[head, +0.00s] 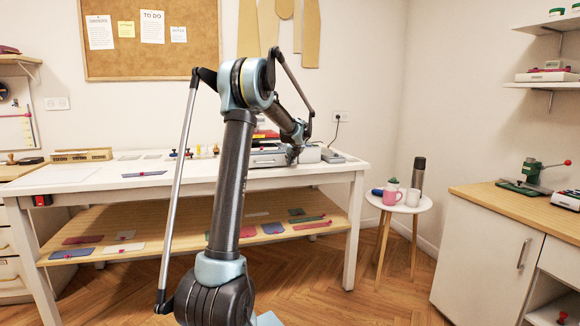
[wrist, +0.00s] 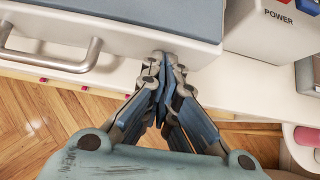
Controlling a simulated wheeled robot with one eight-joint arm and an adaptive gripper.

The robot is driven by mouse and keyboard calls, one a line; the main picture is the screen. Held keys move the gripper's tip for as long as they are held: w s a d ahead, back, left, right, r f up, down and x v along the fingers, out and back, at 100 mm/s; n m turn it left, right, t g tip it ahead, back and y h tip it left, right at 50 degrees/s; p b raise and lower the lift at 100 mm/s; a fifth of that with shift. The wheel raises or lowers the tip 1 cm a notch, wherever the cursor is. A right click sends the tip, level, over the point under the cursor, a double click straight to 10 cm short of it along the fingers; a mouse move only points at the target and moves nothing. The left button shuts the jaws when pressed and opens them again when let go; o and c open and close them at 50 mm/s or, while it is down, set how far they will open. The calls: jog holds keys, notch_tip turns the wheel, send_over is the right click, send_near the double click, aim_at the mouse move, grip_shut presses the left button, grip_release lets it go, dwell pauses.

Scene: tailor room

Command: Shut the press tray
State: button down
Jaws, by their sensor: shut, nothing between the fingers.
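The press (head: 262,160) stands on the white table, partly hidden behind my arm in the head view. In the wrist view its tray is a pale drawer with a blue-grey pad (wrist: 130,18) on top and a metal bar handle (wrist: 55,62) on its front, left of my gripper. My gripper (wrist: 163,62) is shut and empty, with its fingertips at the right part of the tray's front. I cannot tell whether they touch it. How far out the tray stands is not clear. In the head view the gripper is small beside the press.
A pale box marked POWER (wrist: 265,30) is right of the tray. The white table (head: 100,178) has a wooden lower shelf (head: 180,246) with flat coloured pieces. A round stool (head: 398,204) with mugs and a flask stands to the right. Open floor lies in front.

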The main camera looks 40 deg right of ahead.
jog(key=w, duration=0.1)
jog(key=w+d, duration=0.1)
jog(key=w, duration=0.3)
jog(key=shift+w+d, duration=0.25)
jog(key=shift+d, duration=0.15)
jog(key=shift+w+d+r, duration=0.1)
jog(key=shift+w+r, duration=0.05)
jog(key=shift+w, duration=0.05)
jog(key=shift+w, duration=0.1)
jog(key=shift+s+a, duration=0.25)
jog(key=shift+s, duration=0.2)
jog(key=s, duration=0.1)
jog(key=s+a, duration=0.1)
jog(key=shift+s+a, duration=0.1)
jog(key=shift+s, duration=0.3)
jog(key=v, duration=1)
jog(key=shift+s, duration=0.3)
